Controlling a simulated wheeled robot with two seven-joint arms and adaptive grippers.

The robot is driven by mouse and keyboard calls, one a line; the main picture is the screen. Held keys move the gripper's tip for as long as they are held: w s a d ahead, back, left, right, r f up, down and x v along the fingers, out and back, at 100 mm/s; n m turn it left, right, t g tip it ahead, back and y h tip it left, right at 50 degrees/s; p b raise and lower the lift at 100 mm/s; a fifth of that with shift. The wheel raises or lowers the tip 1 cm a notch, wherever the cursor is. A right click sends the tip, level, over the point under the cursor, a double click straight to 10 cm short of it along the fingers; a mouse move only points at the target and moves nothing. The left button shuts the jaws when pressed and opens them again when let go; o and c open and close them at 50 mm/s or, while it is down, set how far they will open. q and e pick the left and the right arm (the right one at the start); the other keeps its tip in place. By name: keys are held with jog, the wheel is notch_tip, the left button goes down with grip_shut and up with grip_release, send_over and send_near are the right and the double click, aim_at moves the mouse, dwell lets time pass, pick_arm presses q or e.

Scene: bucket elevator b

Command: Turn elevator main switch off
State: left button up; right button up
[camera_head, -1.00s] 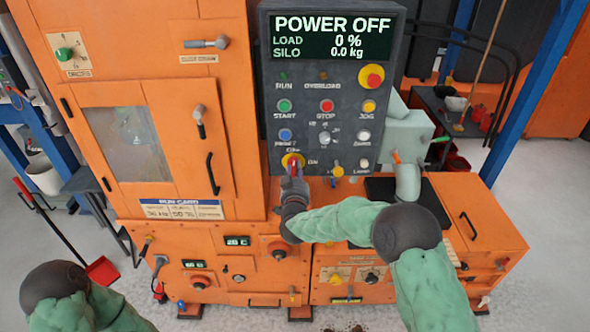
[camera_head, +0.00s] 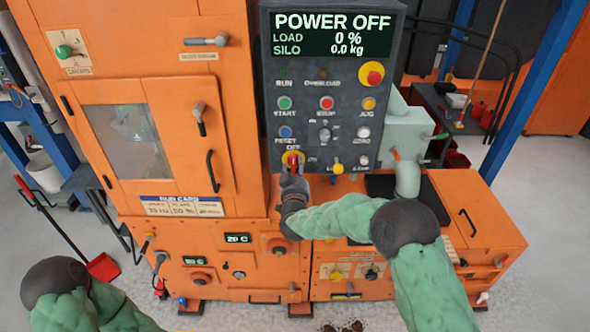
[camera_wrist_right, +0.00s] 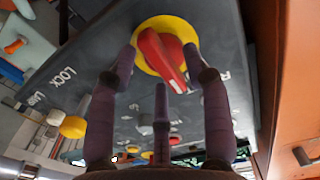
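The main switch (camera_head: 292,158) is a red handle on a yellow disc at the lower left of the dark control panel (camera_head: 322,190). The display (camera_head: 333,36) above reads POWER OFF. My right gripper (camera_head: 292,176) is just below the switch. In the right wrist view, the switch (camera_wrist_right: 163,50) lies beyond the fingertips of the right gripper (camera_wrist_right: 160,62). These fingers are spread apart, with nothing held between them; whether any tip touches the disc cannot be told. The red handle sits slanted in that view. My left arm shows at lower left, its gripper out of frame.
The panel carries several buttons, including a red-and-yellow mushroom button (camera_head: 371,73) at upper right and a yellow knob (camera_head: 337,169) beside my right gripper. An orange cabinet (camera_head: 255,190) stands left of the panel. A low orange unit (camera_head: 470,215) is at right.

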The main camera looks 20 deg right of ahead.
jog(key=v, duration=1.2)
jog(key=shift+r, duration=0.1)
jog(key=s+a+f+n+g+y, duration=0.1)
jog(key=s+a+f+g+y, duration=0.2)
jog(key=f, duration=1)
jog(key=s+a+f+g+y, duration=0.1)
jog(key=s+f+g+y, duration=0.3)
jog(key=f, duration=0.8)
jog(key=s+a+f+g+y, duration=0.1)
jog(key=s+f+g, duration=0.4)
jog(key=s, duration=0.6)
jog(key=s+a+f+g+y, duration=0.1)
jog(key=s+a+f+g, duration=0.2)
jog(key=s+f+g, duration=0.2)
jog(key=s+f, duration=0.3)
jog(key=s, duration=0.4)
jog(key=shift+s, duration=0.2)
